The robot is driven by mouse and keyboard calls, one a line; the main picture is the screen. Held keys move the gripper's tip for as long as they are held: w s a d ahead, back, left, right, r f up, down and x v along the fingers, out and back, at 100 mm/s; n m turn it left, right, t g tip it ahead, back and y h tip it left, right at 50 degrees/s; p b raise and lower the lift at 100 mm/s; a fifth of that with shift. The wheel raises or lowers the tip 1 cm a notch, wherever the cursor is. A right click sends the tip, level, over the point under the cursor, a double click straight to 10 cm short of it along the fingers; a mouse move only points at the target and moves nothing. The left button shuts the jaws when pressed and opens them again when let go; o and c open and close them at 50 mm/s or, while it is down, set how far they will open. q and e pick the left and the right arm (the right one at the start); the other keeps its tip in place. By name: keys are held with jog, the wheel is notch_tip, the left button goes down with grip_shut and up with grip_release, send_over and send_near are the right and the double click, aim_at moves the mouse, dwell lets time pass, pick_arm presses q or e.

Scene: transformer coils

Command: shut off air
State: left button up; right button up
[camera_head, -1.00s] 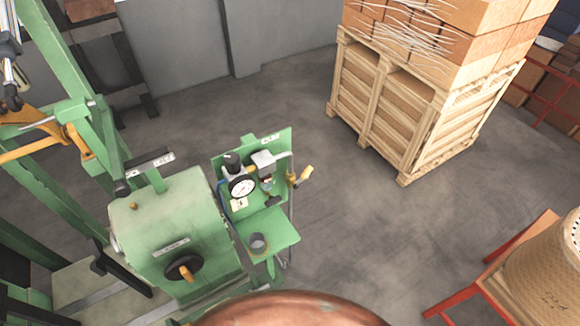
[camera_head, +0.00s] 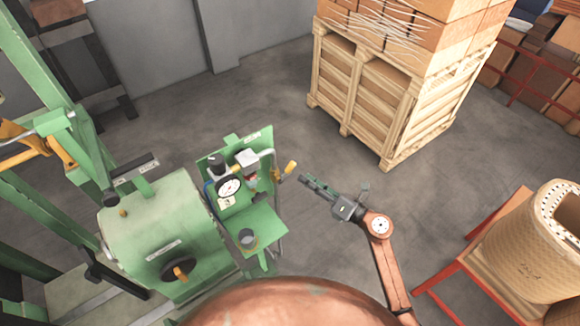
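A green panel (camera_head: 263,150) on the green machine carries a round white pressure gauge (camera_head: 229,187), a grey box and bent piping. A small valve with a yellow handle (camera_head: 290,167) sticks out at the panel's right side. My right gripper (camera_head: 305,182) is just right of and slightly below the yellow handle in the picture, with a small gap between them. Its fingers point left toward the panel. They look close together, and whether they are open is too small to tell. My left gripper is not in view.
A green shelf with a dark cup (camera_head: 247,238) juts out below the gauge. A wooden crate (camera_head: 360,85) with cartons stands behind. A coil (camera_head: 530,250) on a red stand (camera_head: 460,270) is at right. The grey floor between is clear.

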aim_at(290, 168)
jog(key=shift+n, duration=0.4)
jog(key=x, duration=0.2)
jog(key=p+x, duration=0.1)
jog(key=x, duration=0.2)
jog(key=r+x, duration=0.1)
jog(key=x, duration=0.2)
jog(key=shift+s+a+p, duration=0.2)
jog(key=shift+a+p, duration=0.1)
jog(key=shift+c, duration=0.3)
jog(key=shift+f, duration=0.1)
grip_shut()
jog(key=shift+d, duration=0.15)
